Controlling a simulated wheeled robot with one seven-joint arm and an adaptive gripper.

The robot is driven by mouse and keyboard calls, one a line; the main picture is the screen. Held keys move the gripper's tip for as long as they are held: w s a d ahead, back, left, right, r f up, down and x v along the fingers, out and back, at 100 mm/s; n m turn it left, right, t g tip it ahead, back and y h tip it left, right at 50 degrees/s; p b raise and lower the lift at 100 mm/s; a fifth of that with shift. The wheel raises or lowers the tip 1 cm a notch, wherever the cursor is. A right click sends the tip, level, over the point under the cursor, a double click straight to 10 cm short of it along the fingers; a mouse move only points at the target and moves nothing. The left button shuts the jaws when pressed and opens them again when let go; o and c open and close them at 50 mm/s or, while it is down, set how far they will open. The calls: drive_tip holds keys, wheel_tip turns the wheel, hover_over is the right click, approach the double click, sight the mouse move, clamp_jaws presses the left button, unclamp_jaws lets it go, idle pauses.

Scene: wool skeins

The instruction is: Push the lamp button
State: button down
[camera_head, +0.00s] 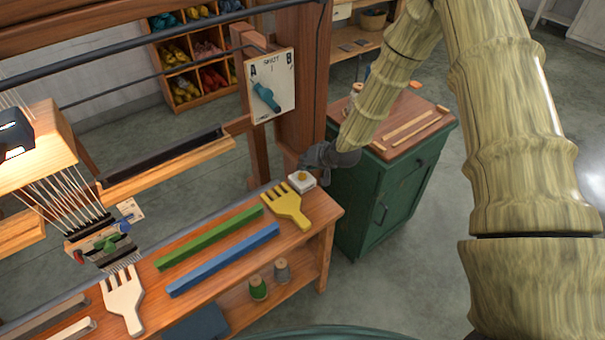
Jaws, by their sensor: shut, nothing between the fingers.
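The lamp button is a small white box with a tan knob on top (302,181), at the far right end of the wooden bench (322,218). My gripper (305,167) is dark grey and shut, with nothing in it. Its tip is just behind and above the button box in the picture. I cannot tell whether it touches the box. A dark lamp-like fixture (14,136) with a bright glow sits on the wooden loom at the far left.
A yellow comb (288,204) lies right beside the button box. Green (210,238) and blue (223,260) bars and a pale comb (122,300) lie along the bench. A green cabinet (375,195) stands behind right. A loom post with a dial plate (272,84) rises behind.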

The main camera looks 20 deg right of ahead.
sight(304, 174)
wheel_tip(304, 174, up, 4)
drive_tip(key=shift+r+p, duration=0.25)
drive_tip(key=shift+p, duration=1)
drive_tip(key=shift+s+f, duration=0.1)
